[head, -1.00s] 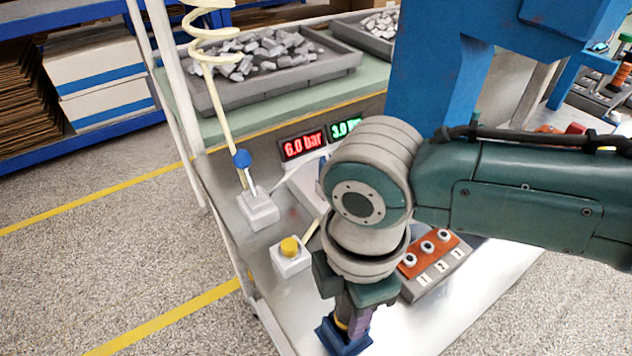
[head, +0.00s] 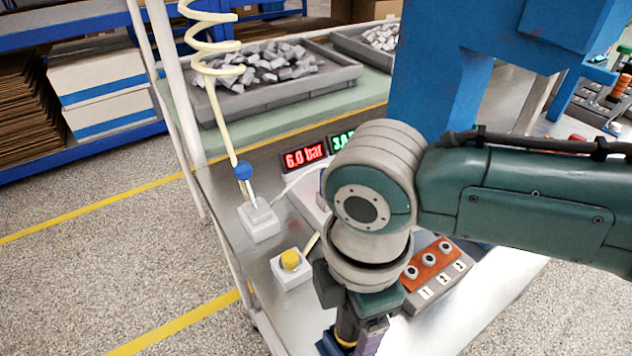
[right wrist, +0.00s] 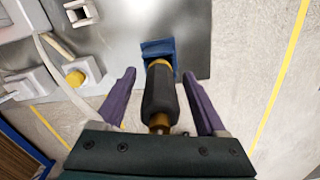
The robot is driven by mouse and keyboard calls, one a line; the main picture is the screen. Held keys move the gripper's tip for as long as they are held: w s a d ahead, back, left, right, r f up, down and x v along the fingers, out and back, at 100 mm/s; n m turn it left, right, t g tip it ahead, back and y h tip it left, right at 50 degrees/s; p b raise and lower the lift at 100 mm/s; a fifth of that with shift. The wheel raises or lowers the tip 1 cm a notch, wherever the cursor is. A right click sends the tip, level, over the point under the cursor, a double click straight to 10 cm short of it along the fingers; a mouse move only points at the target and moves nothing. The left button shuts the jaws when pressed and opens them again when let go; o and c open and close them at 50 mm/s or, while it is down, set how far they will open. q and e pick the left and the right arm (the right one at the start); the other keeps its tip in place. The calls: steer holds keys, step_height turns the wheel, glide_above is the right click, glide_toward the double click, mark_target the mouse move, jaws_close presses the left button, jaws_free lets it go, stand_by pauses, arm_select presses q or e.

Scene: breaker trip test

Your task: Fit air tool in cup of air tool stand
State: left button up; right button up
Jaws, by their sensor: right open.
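The air tool (right wrist: 160,95), a black barrel with brass-coloured ends, stands with its far end at the blue cup of the air tool stand (right wrist: 158,48) in the right wrist view. How deep it sits in the cup I cannot tell. My right gripper (right wrist: 160,85) is open, with its purple fingers on either side of the tool and gaps between. In the head view my right gripper (head: 362,338) is at the bottom edge and hides most of the tool; a bit of the blue stand (head: 328,343) shows beside it. My left gripper is not in view.
Left of the arm are a white box with a yellow button (head: 290,260) and a white block with a blue-topped lever (head: 258,221) under a coiled hose (head: 212,70). A numbered switch panel (head: 435,268) lies to the right. A pressure display (head: 305,157) stands behind.

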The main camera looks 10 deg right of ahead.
step_height(320, 180, up, 9)
steer(key=shift+f+p, duration=0.2)
steer(key=shift+p, duration=0.3)
